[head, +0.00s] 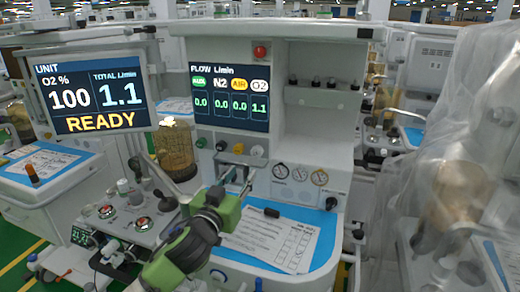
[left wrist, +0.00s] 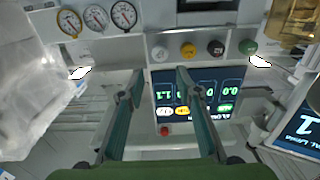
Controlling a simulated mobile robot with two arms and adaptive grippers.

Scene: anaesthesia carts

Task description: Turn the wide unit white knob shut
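The white knob (head: 257,151) is at the right end of a row of knobs under the flow screen of the wide unit (head: 310,140). In the left wrist view the white knob (left wrist: 159,54) shows between and just beyond the fingertips. My left gripper (head: 238,175) is in front of the panel, just below the knob row. Its two fingers are spread, with nothing between them, and in the left wrist view the gripper (left wrist: 158,74) points toward the knob. I cannot tell whether a finger touches the knob. My right gripper is not in view.
Yellow (head: 238,148), dark (head: 221,145) and green (head: 200,142) knobs sit left of the white one. The flow screen (head: 230,98) reads 1.1 under O2. Gauges (head: 300,174) are at the right, above a blue-edged worktop with a paper sheet (head: 270,238). Plastic sheeting (head: 450,150) hangs at right.

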